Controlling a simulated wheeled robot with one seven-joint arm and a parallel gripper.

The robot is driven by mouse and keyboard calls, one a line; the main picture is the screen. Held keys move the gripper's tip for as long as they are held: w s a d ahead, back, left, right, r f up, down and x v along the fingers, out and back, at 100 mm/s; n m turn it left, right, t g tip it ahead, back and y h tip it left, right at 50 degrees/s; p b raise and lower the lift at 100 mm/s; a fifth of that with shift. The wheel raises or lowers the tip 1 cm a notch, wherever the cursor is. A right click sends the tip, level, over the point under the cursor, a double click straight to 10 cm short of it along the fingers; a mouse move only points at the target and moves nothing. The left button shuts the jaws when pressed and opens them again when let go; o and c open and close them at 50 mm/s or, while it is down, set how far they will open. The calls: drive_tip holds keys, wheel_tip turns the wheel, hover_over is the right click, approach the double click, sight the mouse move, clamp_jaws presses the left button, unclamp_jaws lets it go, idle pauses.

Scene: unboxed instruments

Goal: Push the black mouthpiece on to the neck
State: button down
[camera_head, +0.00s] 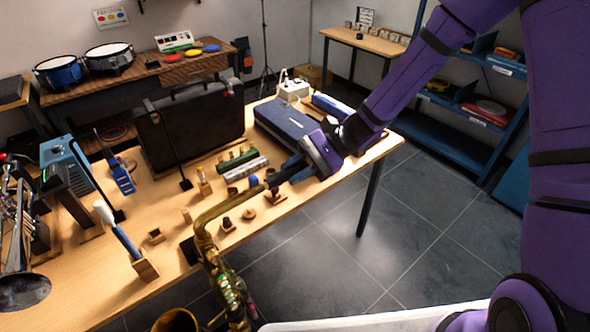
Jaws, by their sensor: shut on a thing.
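A brass saxophone (222,272) stands at the table's front edge, and its curved neck (212,220) bends up and to the right. My gripper (272,180) reaches in from the right, at the upper right end of the neck. It is shut on the black mouthpiece (271,190), which is small, dark and mostly hidden by the fingers. The mouthpiece is about in line with the neck's tip. I cannot tell whether it is around the tip or only close to it.
Small wooden holders (248,213) stand just below my gripper. A blue case (285,120) lies behind it, and a large black case (190,125) stands farther left. A trumpet (20,250) is at the far left. Floor is clear right of the table.

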drive_tip(key=shift+a, duration=0.1)
drive_tip(key=c, duration=0.9)
unclamp_jaws()
drive_tip(key=shift+s, duration=0.1)
drive_tip(key=v, duration=0.6)
idle(0.6)
drive_tip(key=s+d+r+n+t+h, duration=0.7)
drive_tip(key=s+d+r+t+h, duration=0.5)
drive_tip(key=s+d+r, duration=0.7)
wheel_tip(320, 180, up, 4)
drive_tip(key=d+h, duration=0.1)
drive_tip(key=d, duration=0.1)
drive_tip(key=shift+d+f+h, duration=0.2)
drive_tip(key=shift+d+h, duration=0.2)
